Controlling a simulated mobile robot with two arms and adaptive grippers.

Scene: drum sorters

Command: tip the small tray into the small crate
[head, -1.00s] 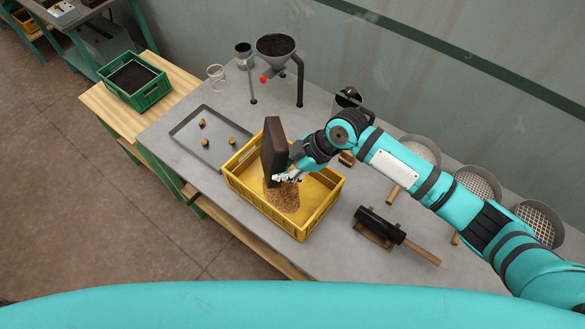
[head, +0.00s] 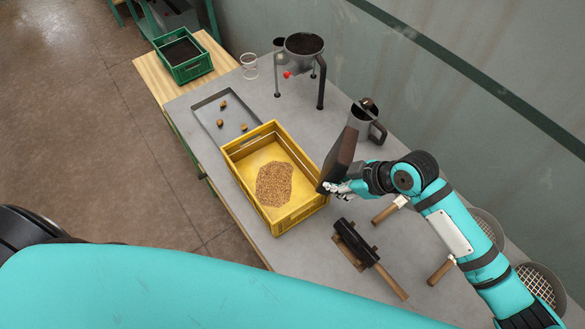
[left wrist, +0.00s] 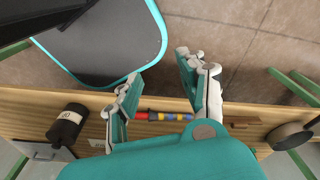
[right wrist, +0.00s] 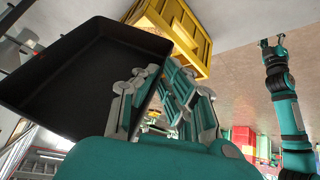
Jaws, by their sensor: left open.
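The yellow crate (head: 240,178) stands on the grey table with a patch of tan grain (head: 273,184) on its floor; it also shows in the right wrist view (right wrist: 185,30). The small dark tray (head: 340,160) is tilted steeply on edge beside the crate's right side. My right gripper (head: 335,188) is shut on the tray's near edge. In the right wrist view the tray (right wrist: 80,75) shows its black inside, which looks empty. My left gripper (left wrist: 160,68) is open and empty, away from the crate; it also shows in the right wrist view (right wrist: 272,45).
A grey tray (head: 205,105) with a few brown lumps lies behind the crate. A hopper (head: 304,50) on a stand and a metal jug (head: 362,122) are at the back. A black roller (head: 355,243) lies in front. Sieves (head: 540,285) stand at right. A green crate (head: 185,72) is at far left.

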